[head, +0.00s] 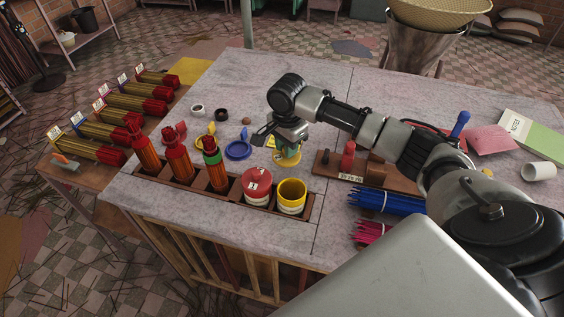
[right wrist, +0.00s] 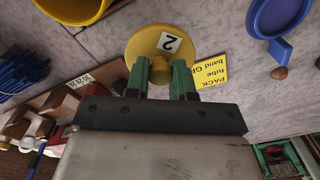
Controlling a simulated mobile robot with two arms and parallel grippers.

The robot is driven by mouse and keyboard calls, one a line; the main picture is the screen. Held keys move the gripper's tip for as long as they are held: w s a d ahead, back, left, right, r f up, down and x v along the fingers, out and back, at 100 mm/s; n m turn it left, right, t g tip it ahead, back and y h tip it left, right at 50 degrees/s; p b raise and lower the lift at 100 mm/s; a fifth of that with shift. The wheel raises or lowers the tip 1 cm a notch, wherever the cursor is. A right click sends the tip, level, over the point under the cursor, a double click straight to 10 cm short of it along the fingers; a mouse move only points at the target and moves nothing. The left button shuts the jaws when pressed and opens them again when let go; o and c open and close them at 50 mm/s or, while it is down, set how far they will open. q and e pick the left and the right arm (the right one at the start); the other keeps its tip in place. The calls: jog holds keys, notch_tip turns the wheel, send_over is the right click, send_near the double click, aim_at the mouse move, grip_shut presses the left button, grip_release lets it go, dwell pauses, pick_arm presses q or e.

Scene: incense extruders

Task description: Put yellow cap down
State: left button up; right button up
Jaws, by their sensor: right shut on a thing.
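The yellow cap (head: 287,160) is a round disc with a knob and a label marked 2. It also shows in the right wrist view (right wrist: 150,45). My right gripper (head: 288,143) is shut on the cap's knob, with the green fingers (right wrist: 160,76) on either side of it. The cap is at or just above the grey tabletop, behind the rack; I cannot tell if it touches. An open yellow cylinder (head: 292,190) stands at the rack's right end. My left gripper is not in view.
A dark wooden rack (head: 234,205) holds bottles and a red-capped cylinder (head: 257,182). A blue cap (head: 238,150) lies left of the gripper, and a yellow note (right wrist: 212,76) lies nearby. A wooden tray (head: 400,183) and blue sticks (head: 385,202) lie to the right.

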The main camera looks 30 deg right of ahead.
aim_at(285, 170)
jog(key=shift+f, duration=1)
jog(key=f, duration=0.3)
jog(key=shift+w+a, duration=0.1)
jog(key=shift+a, duration=0.1)
jog(key=shift+f, duration=0.3)
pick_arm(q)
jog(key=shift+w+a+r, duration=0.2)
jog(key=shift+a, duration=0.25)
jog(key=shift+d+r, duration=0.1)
pick_arm(e)
jog(key=shift+f, duration=0.1)
jog(key=o, duration=0.6)
jog(key=shift+o, duration=1.4)
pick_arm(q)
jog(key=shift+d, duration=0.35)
